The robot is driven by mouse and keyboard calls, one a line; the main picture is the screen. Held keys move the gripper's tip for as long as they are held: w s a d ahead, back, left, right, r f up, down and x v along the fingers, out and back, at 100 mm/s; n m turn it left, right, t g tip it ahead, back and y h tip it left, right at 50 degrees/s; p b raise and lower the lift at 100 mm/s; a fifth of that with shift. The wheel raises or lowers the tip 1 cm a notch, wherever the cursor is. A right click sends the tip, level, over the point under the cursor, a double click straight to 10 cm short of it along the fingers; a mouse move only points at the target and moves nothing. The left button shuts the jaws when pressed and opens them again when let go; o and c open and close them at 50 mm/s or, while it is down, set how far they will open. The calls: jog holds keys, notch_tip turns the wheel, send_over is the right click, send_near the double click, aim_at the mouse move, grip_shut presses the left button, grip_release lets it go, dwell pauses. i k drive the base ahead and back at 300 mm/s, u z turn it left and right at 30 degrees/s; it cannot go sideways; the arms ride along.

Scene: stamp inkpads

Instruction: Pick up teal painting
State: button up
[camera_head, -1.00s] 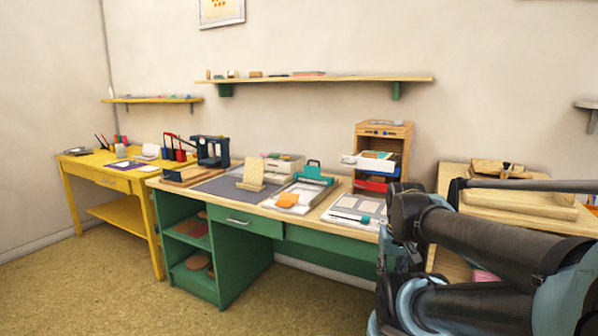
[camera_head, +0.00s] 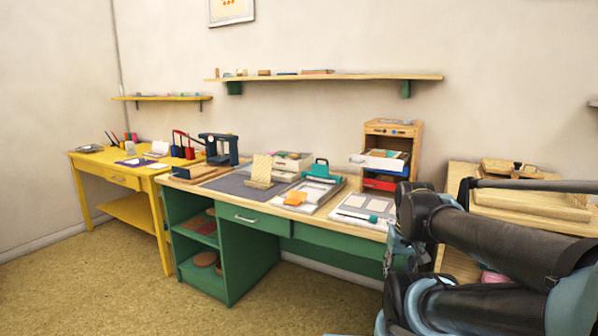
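I cannot make out a painting that is clearly teal. A framed picture (camera_head: 231,10) with orange-yellow marks hangs on the wall at the top, cut off by the frame edge. A teal item with a handle (camera_head: 321,172) stands on the green desk (camera_head: 262,222), but it does not look like a painting. My dark, blue-jointed arm fills the lower right, in front of the desk's right end. My gripper is not visible, so I cannot see what it holds.
A yellow table (camera_head: 120,178) stands left of the green desk. A wooden shelf (camera_head: 330,77) and a yellow shelf (camera_head: 160,98) are on the wall. A wooden drawer unit (camera_head: 393,130) stands at the desk's back right. The floor (camera_head: 110,275) at front left is clear.

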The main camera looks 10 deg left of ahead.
aim_at(376, 152)
jog(key=u, duration=1.9)
jog(key=k, duration=0.9)
jog(key=z, duration=1.5)
jog(key=i, duration=0.5)
jog(key=u, duration=0.05)
